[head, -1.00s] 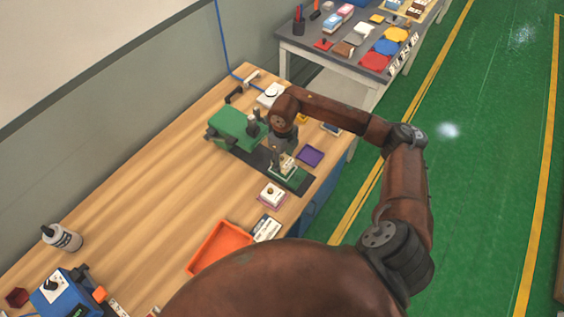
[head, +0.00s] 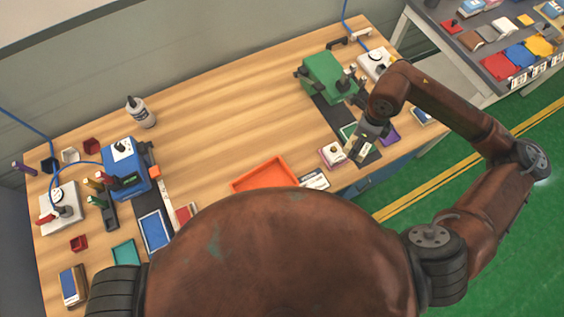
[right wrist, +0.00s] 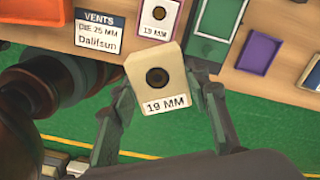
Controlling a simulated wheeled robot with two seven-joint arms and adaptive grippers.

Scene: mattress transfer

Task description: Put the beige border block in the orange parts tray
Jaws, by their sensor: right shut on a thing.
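My right gripper (head: 358,146) is shut on the beige border block (right wrist: 156,70), a pale block with a round dark hole and a "19 MM" label. In the right wrist view the two fingers (right wrist: 160,108) grip it from either side, above the bench's front edge. The orange parts tray (head: 265,174) lies on the bench, left of the right gripper in the head view. My own body hides its near part. The tray looks empty where it shows. My left gripper is not in view.
A pink-edged card with a pale part (head: 332,154) and a white "VENTS" label card (head: 315,180) lie between the right gripper and the tray. A green machine (head: 328,75) stands behind the gripper. A purple tray (head: 389,134) is to its right. The bench middle is clear.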

